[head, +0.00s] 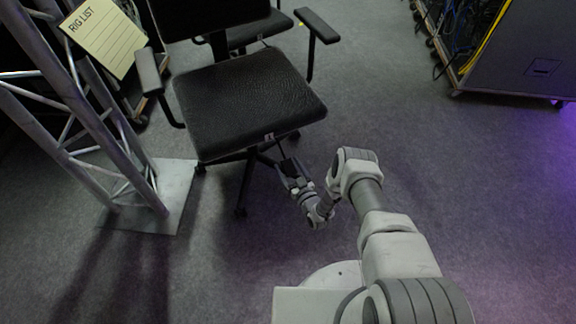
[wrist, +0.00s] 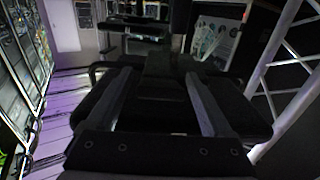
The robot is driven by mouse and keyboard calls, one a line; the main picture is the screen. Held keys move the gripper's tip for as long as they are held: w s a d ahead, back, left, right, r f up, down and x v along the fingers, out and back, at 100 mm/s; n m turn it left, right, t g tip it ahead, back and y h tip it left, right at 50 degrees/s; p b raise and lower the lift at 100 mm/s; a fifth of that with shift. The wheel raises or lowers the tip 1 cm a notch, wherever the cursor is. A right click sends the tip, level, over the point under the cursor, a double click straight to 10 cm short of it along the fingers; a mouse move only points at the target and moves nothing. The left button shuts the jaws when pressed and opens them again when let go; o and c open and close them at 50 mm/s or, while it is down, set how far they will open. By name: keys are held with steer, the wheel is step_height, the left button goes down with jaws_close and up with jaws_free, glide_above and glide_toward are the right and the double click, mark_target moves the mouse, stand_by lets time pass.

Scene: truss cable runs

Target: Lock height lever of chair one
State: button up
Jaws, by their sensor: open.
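A black office chair (head: 248,100) with armrests stands in front of me, its seat's front edge toward my arm. My gripper (head: 287,165) is just in front of the seat edge, low and pointing at the chair. In the wrist view my gripper (wrist: 158,75) has its two fingers apart, with dark chair parts beyond. The lever cannot be made out between them.
A second chair stands behind the first, partly hidden. A metal truss (head: 95,120) on a flat base plate (head: 178,200) stands at left, with a "RIG LIST" sheet (head: 105,38). A dark case (head: 520,55) with cables is at upper right. The carpet at right is clear.

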jaws_close()
stand_by(0.4)
steer(key=r+p, duration=0.2)
steer(key=shift+s+d+g+p, duration=0.1)
steer(key=shift+s+g+p, duration=0.1)
steer(key=shift+g+p, duration=0.1)
steer(key=r+p, duration=0.1)
steer(key=p, duration=0.1)
steer(key=r+g+h+p, duration=0.1)
steer(key=p, duration=0.1)
steer(key=s+r+g+p, duration=0.1)
steer(key=r+p, duration=0.1)
steer(key=shift+d+h, duration=0.25)
steer(key=shift+h, duration=0.05)
steer(key=shift+s+r+g+p, duration=0.1)
steer(key=shift+r+g+p, duration=0.15)
steer(key=shift+g+p, duration=0.25)
jaws_free()
steer(key=shift+d, duration=0.1)
